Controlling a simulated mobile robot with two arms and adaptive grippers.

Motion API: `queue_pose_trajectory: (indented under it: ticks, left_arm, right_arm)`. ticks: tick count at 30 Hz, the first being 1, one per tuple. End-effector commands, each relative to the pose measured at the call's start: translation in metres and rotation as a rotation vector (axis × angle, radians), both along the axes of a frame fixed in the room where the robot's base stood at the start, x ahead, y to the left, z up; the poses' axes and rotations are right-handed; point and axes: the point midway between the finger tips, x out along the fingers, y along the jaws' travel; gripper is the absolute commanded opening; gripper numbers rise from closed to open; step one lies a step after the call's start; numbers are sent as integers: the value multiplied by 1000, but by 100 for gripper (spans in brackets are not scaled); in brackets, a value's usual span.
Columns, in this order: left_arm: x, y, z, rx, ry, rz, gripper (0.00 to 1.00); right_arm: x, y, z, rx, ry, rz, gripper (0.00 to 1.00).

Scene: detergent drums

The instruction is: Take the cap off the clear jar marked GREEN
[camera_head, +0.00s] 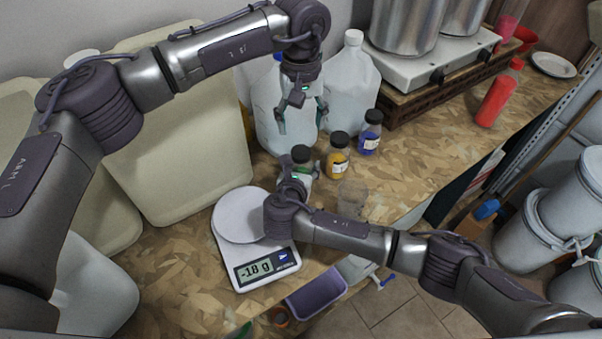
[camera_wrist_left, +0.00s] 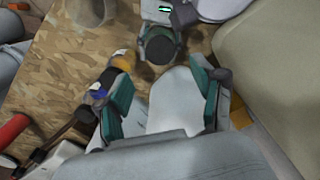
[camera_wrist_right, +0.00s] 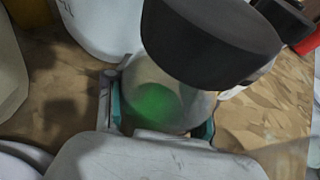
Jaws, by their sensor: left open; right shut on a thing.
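The clear jar with green contents (camera_head: 304,171) stands on the worktop behind the scale, its black cap (camera_head: 301,153) on top. My right gripper (camera_head: 297,186) is shut on the jar's body; the right wrist view shows the green contents (camera_wrist_right: 158,103) between its fingers and the black cap (camera_wrist_right: 212,40) above them. My left gripper (camera_head: 303,117) is open and empty, above and behind the jar. In the left wrist view the black cap (camera_wrist_left: 160,46) lies beyond the open left fingers (camera_wrist_left: 163,98), apart from them. The jar's marking is not readable.
A yellow jar (camera_head: 337,162) and a blue jar (camera_head: 370,138), both black-capped, stand to the right. Clear jugs (camera_head: 354,85) stand behind. A clear cup (camera_head: 352,196) stands right of the right gripper.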

Motion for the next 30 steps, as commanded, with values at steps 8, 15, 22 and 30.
queue_pose_trajectory:
  ticks: [8, 15, 22, 30]
  left_arm:
    - [0, 0, 0, 0, 1, -180, 68]
    - [0, 0, 0, 0, 1, -597, 68]
    - [0, 0, -6, 0, 1, -782, 68]
    - [-1, 0, -44, -2, 4, -786, 68]
  right_arm:
    - [0, 0, 0, 0, 0, 0, 0]
    - [0, 0, 0, -1, 1, 0, 0]
    - [0, 0, -1, -1, 1, 0, 0]
    - [0, 0, -1, -1, 1, 0, 0]
